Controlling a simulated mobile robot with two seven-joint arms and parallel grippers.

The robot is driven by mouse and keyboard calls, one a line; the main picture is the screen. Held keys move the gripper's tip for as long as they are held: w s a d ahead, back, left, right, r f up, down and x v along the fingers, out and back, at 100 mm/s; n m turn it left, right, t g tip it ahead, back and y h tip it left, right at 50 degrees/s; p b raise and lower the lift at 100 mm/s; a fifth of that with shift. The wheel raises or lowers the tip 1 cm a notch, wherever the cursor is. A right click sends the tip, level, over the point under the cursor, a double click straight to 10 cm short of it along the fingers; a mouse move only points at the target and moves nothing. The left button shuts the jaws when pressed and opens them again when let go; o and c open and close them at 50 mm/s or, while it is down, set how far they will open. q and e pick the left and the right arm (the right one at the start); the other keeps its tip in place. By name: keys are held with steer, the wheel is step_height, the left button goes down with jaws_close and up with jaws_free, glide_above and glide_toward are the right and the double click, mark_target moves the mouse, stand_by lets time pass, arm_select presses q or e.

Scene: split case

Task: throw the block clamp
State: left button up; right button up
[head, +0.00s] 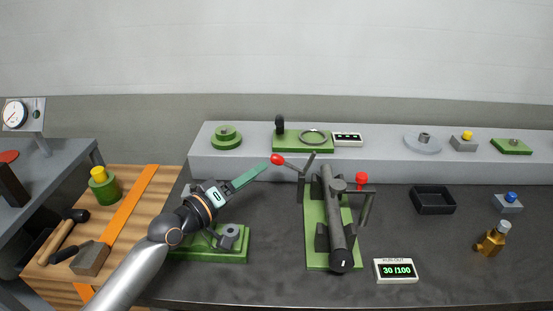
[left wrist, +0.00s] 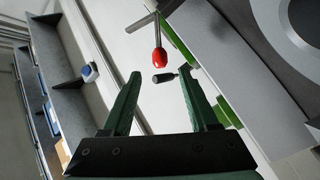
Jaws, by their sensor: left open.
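The block clamp has a dark bar (head: 337,225) lying on a green base plate (head: 314,235). Dark handles with red knobs stand on both sides. The left handle's red knob (head: 277,159) is at my left gripper (head: 264,165); the other red knob (head: 361,178) is on the right side. In the left wrist view my left gripper (left wrist: 160,73) is open, its green fingers spread. The red knob (left wrist: 158,58) shows near the fingertips, in line with the gap. I cannot tell whether it lies between them. My right gripper is not in view.
A raised grey shelf (head: 380,157) with several fixtures runs along the back. A smaller green fixture (head: 220,250) is under my left arm. A readout (head: 396,270), a black tray (head: 433,200) and a brass bottle-like part (head: 492,240) stand at the right. Bare bench lies between them.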

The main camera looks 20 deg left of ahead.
mark_target(276, 164)
arm_select(q)
steer(key=x, duration=0.8)
steer(key=shift+w, duration=0.1)
steer(key=shift+c, duration=0.2)
jaws_close()
stand_by(1.0)
